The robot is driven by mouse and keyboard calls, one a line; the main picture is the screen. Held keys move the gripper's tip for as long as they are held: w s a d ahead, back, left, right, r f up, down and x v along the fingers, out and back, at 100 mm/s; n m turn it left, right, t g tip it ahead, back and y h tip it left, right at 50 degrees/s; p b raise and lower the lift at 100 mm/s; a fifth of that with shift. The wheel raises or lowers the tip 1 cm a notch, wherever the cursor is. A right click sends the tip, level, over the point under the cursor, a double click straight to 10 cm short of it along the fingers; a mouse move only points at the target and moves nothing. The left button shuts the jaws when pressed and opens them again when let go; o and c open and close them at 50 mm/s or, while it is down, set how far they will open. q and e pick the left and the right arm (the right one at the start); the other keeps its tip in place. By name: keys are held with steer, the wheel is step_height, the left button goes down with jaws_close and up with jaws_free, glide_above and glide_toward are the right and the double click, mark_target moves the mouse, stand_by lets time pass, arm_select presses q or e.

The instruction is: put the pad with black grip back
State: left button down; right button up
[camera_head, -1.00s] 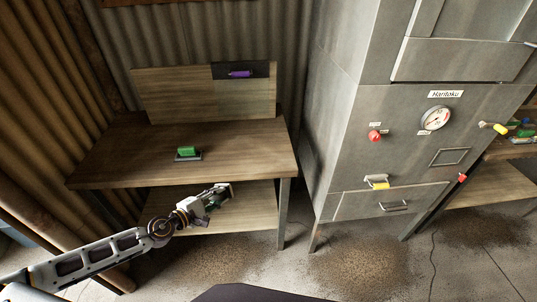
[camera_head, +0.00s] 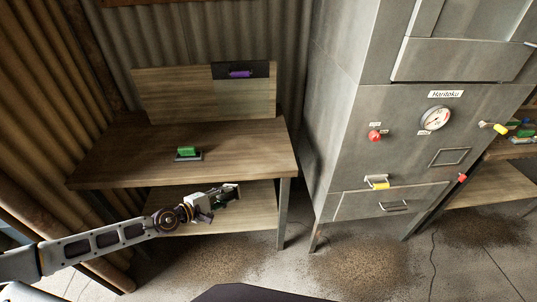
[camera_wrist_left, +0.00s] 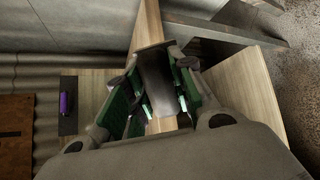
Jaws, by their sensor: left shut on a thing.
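My left gripper (camera_head: 234,192) is in front of the workbench, over the lower shelf in the head view. In the left wrist view the gripper (camera_wrist_left: 160,98) has its green-lined fingers closed around a dark flat pad (camera_wrist_left: 156,72). The pad's grip is mostly hidden between the fingers, so its colour is hard to tell. A pad with a green grip (camera_head: 187,152) sits on the bench top. A pad with a purple grip (camera_head: 241,73) is at the dark panel (camera_head: 220,72) on the bench's backboard. My right gripper is not in view.
The wooden bench top (camera_head: 240,155) is largely clear around the green pad. The lower shelf (camera_head: 262,215) lies below it. A grey metal cabinet (camera_head: 345,125) with a gauge (camera_head: 435,118) and a red knob (camera_head: 375,136) stands to the right.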

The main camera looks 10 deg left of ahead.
arm_select(q)
steer(key=shift+d, duration=0.2)
steer(key=shift+w+d+g, duration=0.1)
steer(key=shift+d+g, duration=0.15)
steer(key=shift+g, duration=0.05)
steer(key=shift+w+f+m, duration=0.15)
steer(key=shift+m, duration=0.15)
